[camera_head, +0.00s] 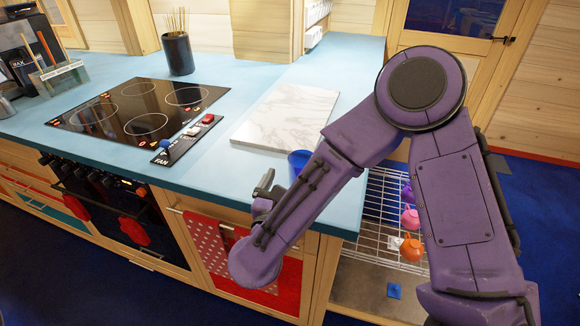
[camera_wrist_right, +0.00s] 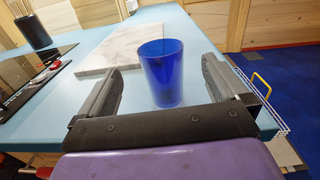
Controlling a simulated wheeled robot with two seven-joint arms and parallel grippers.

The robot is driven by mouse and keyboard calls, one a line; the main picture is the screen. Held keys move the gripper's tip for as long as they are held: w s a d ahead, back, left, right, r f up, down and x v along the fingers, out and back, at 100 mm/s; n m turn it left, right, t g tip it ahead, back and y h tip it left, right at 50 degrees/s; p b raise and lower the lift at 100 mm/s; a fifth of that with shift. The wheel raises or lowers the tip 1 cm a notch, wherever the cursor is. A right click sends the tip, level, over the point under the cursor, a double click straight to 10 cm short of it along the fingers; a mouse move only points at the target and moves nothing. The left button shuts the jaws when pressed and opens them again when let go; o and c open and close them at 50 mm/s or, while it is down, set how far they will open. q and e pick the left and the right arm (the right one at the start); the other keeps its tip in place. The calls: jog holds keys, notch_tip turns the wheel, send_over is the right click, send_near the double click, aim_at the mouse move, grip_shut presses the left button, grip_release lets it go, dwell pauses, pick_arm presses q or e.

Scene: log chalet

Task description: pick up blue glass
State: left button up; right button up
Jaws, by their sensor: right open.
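The blue glass (camera_wrist_right: 162,75) stands upright on the light blue counter, near its front right corner. In the head view only part of the glass (camera_head: 299,163) shows, the rest hidden behind my purple right arm. My right gripper (camera_wrist_right: 160,90) is open, with one finger on each side of the glass in the right wrist view. Gaps show between the glass and both fingers. In the head view the right gripper (camera_head: 266,188) is at the counter's front edge, partly covered by my arm. My left gripper is not in view.
A white marble board (camera_head: 287,115) lies on the counter (camera_head: 231,155) just behind the glass. A black cooktop (camera_head: 140,108) is to the left, with a dark utensil pot (camera_head: 178,54) behind it. A wire rack (camera_head: 385,215) with colored cups is below the counter's right end.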

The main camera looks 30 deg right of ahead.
aim_at(306, 153)
jog(key=shift+m, duration=0.3)
jog(key=p+x, duration=0.2)
jog(key=x, duration=0.3)
jog(key=p+x, duration=0.2)
jog(key=x, duration=0.2)
jog(key=shift+w+d+r, duration=0.2)
jog(key=shift+w+d, duration=0.05)
jog(key=shift+d, duration=0.05)
jog(key=shift+w+d+f, duration=0.15)
jog(key=shift+w+d, duration=0.15)
jog(key=shift+d, duration=0.05)
jog(key=shift+s+a, duration=0.1)
jog(key=shift+c, duration=1.2)
jog(key=c, duration=1.3)
jog(key=shift+r, duration=0.2)
jog(key=shift+c, duration=0.2)
jog(key=s+a+r+b, duration=0.2)
jog(key=s+a+r, duration=0.1)
jog(key=s+r, duration=0.3)
jog(key=s+a+r+b, duration=0.2)
jog(key=s+a+r, duration=0.1)
jog(key=s+r, duration=0.3)
jog(key=shift+s+a+r, duration=0.2)
jog(key=shift+a+r, duration=0.1)
jog(key=shift+a, duration=0.05)
